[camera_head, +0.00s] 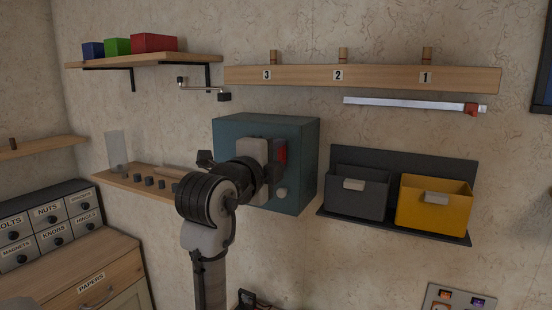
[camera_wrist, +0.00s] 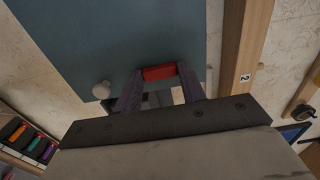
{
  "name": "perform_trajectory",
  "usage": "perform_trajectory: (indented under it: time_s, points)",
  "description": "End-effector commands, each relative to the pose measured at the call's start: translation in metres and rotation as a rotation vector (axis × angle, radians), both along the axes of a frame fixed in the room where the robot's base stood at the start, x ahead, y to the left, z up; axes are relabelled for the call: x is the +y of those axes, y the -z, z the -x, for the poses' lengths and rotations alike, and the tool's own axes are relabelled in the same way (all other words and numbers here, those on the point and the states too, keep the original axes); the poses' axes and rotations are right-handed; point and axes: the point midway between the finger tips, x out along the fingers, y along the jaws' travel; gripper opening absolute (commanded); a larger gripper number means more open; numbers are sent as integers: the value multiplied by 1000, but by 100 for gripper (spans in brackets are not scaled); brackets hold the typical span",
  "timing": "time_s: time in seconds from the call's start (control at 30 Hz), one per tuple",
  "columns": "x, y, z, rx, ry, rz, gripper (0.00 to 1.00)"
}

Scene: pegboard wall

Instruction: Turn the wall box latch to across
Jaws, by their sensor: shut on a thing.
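The wall box (camera_head: 300,130) is a teal box on the wall, also large in the wrist view (camera_wrist: 125,35). Its red latch (camera_head: 281,151) is on the front face, partly hidden by my gripper, and looks roughly upright in the head view. In the wrist view the red latch (camera_wrist: 158,73) sits between my two fingertips. My gripper (camera_wrist: 160,84) is shut on it, one finger on each side. A pale round knob (camera_wrist: 101,90) sits on the box face near the latch; it also shows in the head view (camera_head: 281,193).
A numbered peg rail (camera_head: 380,77) runs above the box. Dark and yellow bins (camera_head: 433,205) hang close on its right. A small shelf (camera_head: 135,183) with dark knobs is at left. A crank handle (camera_head: 200,87) is above left.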

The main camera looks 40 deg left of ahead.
Motion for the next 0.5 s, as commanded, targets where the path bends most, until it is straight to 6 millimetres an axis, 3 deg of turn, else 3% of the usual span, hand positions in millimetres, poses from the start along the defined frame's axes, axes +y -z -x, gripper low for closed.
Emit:
perform_trajectory:
  time_s: [0.27,0.5]
  points:
    - [0,1,0,-18,0,82,17]
    - [0,2,0,-61,0,259,17]
